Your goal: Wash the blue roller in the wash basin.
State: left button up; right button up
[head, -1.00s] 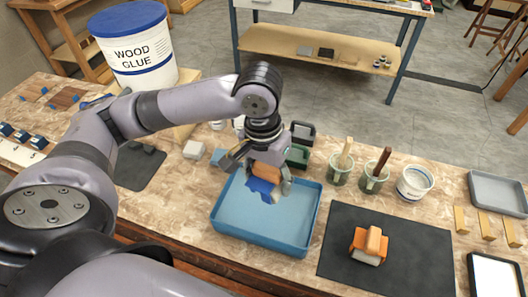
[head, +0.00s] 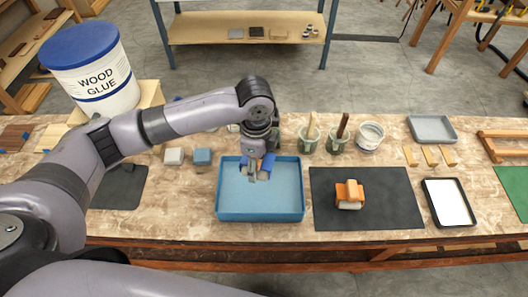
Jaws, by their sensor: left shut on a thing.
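The blue wash basin (head: 228,205) stands near the table's front edge. My left gripper (head: 258,170) points down over its back part and is shut on the blue roller (head: 267,162). Only part of the roller shows beside the fingers; the rest is hidden by the gripper. I cannot tell whether the roller touches the basin floor. My right gripper is not in view.
An orange-framed roller (head: 349,194) sits on the dark mat (head: 390,212) right of the basin. Behind are pots with brushes (head: 337,140), a white tub (head: 369,136) and a grey tray (head: 432,129). A glue bucket (head: 92,75) stands back left.

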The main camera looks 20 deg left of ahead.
pick_arm(q)
jog(key=m, duration=0.2)
jog(key=w+d+m+p, duration=0.1)
jog(key=shift+f+m, duration=0.15)
jog(key=shift+m, duration=0.25)
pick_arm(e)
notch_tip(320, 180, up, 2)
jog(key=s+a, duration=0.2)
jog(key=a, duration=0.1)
pick_arm(q)
jog(key=m, duration=0.1)
jog(key=f+m+p, duration=0.1)
jog(key=shift+w+d+m, duration=0.25)
jog(key=shift+w+m, duration=0.05)
jog(key=shift+w, duration=0.05)
jog(key=shift+f, duration=0.2)
jog(key=shift+f+b, duration=3.75)
jog(key=shift+f, duration=0.55)
jog(key=shift+f+b, duration=0.35)
jog(key=shift+f, duration=0.55)
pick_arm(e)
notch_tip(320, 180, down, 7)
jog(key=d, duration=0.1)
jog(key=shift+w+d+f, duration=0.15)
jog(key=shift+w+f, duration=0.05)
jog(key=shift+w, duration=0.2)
